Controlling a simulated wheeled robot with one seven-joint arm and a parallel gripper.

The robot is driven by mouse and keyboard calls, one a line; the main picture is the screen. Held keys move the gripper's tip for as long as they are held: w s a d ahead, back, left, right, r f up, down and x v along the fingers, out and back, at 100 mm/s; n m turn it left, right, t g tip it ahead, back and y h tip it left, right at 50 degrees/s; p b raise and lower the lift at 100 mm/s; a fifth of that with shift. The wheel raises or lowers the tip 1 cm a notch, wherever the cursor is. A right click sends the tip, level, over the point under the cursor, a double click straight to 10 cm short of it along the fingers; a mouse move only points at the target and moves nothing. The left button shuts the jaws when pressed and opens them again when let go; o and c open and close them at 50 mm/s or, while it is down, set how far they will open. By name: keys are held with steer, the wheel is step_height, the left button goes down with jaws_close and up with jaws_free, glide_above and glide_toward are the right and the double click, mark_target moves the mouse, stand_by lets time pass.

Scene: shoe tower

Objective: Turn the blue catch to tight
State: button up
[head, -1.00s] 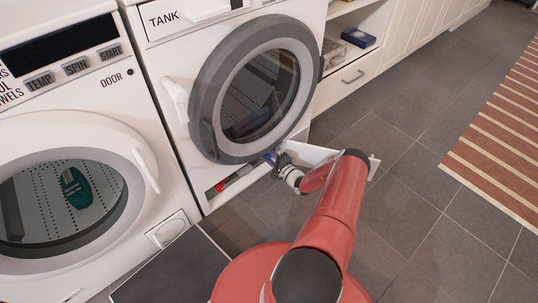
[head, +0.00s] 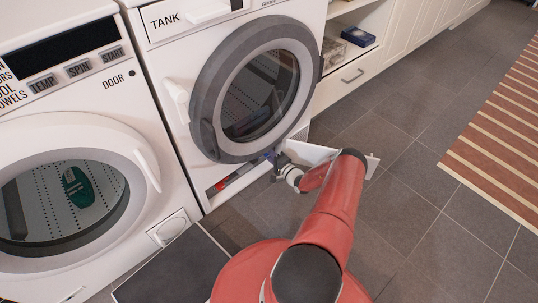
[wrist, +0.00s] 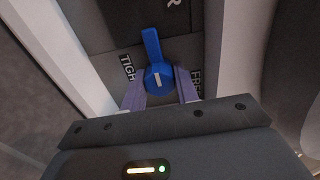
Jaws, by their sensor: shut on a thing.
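The blue catch (wrist: 158,78) is a round knob with a white mark and a lever pointing up and slightly left in the wrist view. The word TIGHT (wrist: 127,67) is printed to its left and FREE, partly hidden, to its right. My gripper (wrist: 160,91) has one finger on each side of the knob and is shut on it. In the head view my gripper (head: 277,161) is low at the open compartment under the right machine's round door. The catch is only a small blue spot there, mostly hidden.
A white flap (head: 310,154) stands open beside my gripper. A red item (head: 226,183) lies in the low compartment to its left. The grey round door (head: 205,128) is close above. A second washer (head: 75,130) stands at left. The tiled floor (head: 400,190) at right is clear.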

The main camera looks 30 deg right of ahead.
steer(key=o, duration=0.7)
steer(key=s+d, duration=0.1)
steer(key=s, duration=0.6)
steer(key=shift+s+p, duration=0.4)
